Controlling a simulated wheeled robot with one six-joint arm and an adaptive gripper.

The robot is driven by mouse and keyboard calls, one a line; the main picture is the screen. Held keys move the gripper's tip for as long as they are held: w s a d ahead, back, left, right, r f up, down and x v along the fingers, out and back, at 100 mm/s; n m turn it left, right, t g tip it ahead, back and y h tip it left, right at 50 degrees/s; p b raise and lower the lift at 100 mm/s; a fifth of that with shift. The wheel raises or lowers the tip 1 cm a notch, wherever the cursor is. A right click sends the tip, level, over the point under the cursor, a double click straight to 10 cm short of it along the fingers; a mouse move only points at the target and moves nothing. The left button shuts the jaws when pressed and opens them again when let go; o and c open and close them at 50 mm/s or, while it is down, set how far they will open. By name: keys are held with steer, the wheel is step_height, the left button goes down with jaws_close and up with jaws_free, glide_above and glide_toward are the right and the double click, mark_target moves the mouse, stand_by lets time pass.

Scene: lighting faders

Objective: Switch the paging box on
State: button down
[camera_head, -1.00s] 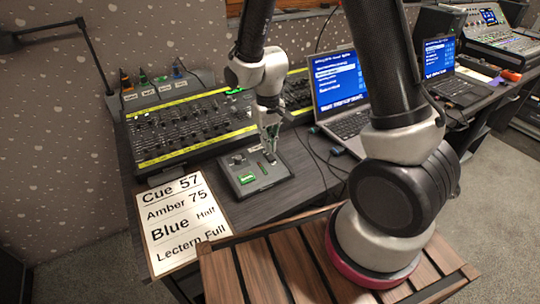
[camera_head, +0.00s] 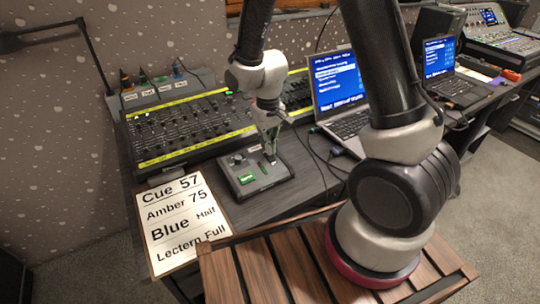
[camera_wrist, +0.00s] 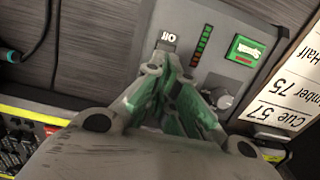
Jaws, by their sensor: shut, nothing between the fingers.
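The paging box is a small grey box (camera_head: 284,178) on the dark desk, in front of the fader board. In the wrist view its panel (camera_wrist: 228,45) carries a small dark piece marked like "I/O" (camera_wrist: 168,40), a red and green level strip (camera_wrist: 202,46), a green labelled rectangle (camera_wrist: 245,50) and a round knob (camera_wrist: 221,97). My gripper (camera_head: 271,160) is shut and empty, pointing down over the box. In the wrist view its fingertips (camera_wrist: 167,58) are right beside the I/O piece and hide the panel below it. I cannot tell whether they touch.
The fader board (camera_head: 190,128) with yellow strips stands behind the box. A cue sheet (camera_head: 183,222) lies at the left front. An open laptop (camera_head: 338,80) stands to the right, with cables between it and the box. Bare desk (camera_head: 245,212) shows in front of the box.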

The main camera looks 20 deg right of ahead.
mark_target(277, 164)
steer(key=shift+f, duration=0.7)
stand_by(0.3)
steer(key=shift+r, duration=3.55)
steer(key=s+d+r+m+t, duration=0.1)
steer(key=s+d+r+t, duration=0.1)
steer(key=s+d+r, duration=0.5)
steer(key=s+d+r+m+t, duration=0.1)
steer(key=s+d+r+t, duration=0.1)
steer(key=s+d+r, duration=0.6)
steer(key=s+v, duration=0.1)
steer(key=v, duration=0.7)
